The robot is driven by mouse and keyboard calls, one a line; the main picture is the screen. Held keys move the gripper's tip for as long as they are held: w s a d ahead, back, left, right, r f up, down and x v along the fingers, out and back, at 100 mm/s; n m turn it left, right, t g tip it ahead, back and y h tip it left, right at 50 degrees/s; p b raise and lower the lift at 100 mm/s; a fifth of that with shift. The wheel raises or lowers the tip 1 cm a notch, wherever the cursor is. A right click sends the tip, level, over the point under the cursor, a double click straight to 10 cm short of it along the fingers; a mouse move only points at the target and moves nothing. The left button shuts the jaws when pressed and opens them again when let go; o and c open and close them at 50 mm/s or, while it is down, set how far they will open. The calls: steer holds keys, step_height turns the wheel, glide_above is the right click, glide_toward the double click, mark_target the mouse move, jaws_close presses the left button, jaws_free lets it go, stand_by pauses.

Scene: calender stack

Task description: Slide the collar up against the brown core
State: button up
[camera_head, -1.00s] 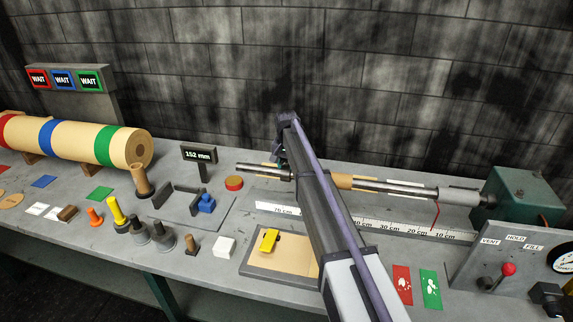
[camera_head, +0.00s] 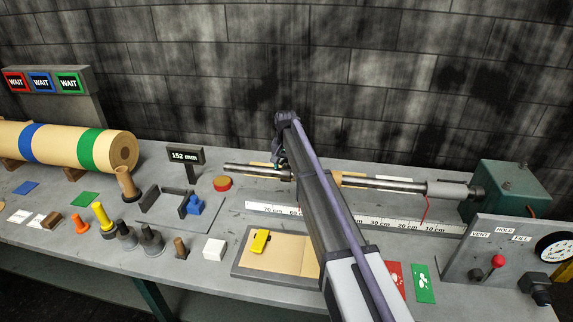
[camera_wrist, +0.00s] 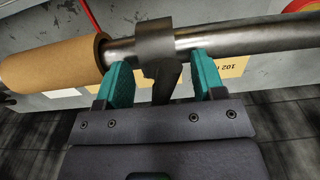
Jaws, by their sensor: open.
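In the wrist view a dark grey collar (camera_wrist: 154,45) rings the steel shaft (camera_wrist: 225,42), its tab hanging down. The brown core (camera_wrist: 52,62) is on the shaft to its left, with a short bare stretch of shaft between them. My gripper (camera_wrist: 162,62) is open, one teal finger on each side of the collar, with visible gaps to both. In the head view my gripper (camera_head: 281,158) is at the shaft, left of my forearm. The collar is not clear there.
A ruler (camera_head: 400,224) lies in front of the shaft. A green housing (camera_head: 503,190) holds the shaft's right end. A red button (camera_head: 222,183) and a 152 mm display (camera_head: 184,156) stand left. A valve panel (camera_head: 490,255) stands front right.

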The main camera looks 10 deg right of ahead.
step_height(320, 180, up, 11)
steer(key=p, duration=1.1)
steer(key=shift+r, duration=0.1)
steer(key=shift+f, duration=0.2)
